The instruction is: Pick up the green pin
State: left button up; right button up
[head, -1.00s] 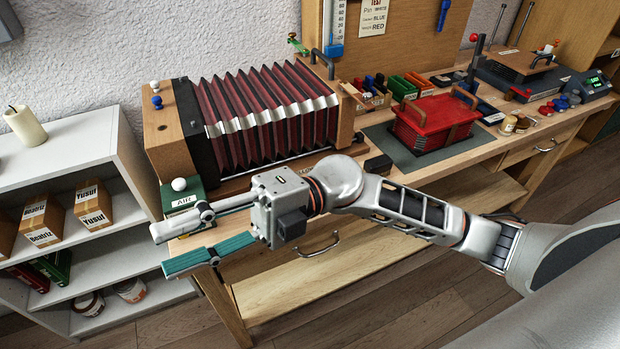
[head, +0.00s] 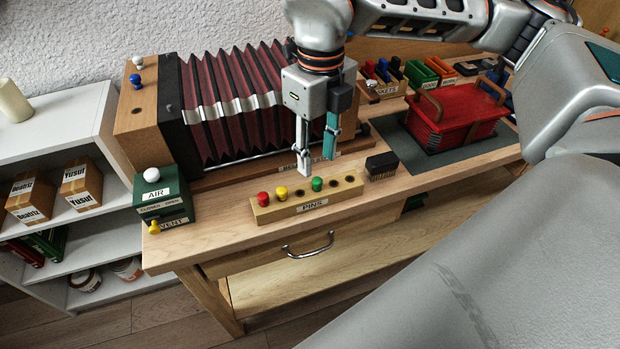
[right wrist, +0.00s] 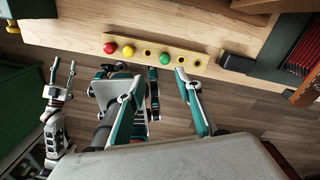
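The green pin (head: 317,184) stands upright in a wooden block labelled PINS (head: 275,212), beside a yellow pin (head: 281,193) and a red pin (head: 263,198). My right gripper (head: 317,166) points down, its two fingers apart and empty, just above and behind the green pin in the head view. In the right wrist view the green pin (right wrist: 165,58) shows beyond the open fingertips (right wrist: 158,82), untouched. My left gripper (right wrist: 63,68) shows at the left of the right wrist view with its fingers apart; it is outside the head view.
Empty holes show in the block. A small black block (head: 381,166) stands right of it. The bellows (head: 235,115) rise behind, and a green AIR box (head: 165,200) stands left. A red box (head: 460,115) sits on a dark mat at right.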

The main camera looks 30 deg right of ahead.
aim_at(318, 179)
jog(key=shift+w+d, duration=0.15)
jog(key=shift+d, duration=0.15)
notch_tip(318, 179, down, 2)
jog(key=shift+f, duration=0.2)
jog(key=f, duration=0.5)
jog(key=shift+w+d+b, duration=0.15)
jog(key=shift+w+b, duration=0.2)
jog(key=shift+b, duration=0.05)
jog(key=c, duration=0.9)
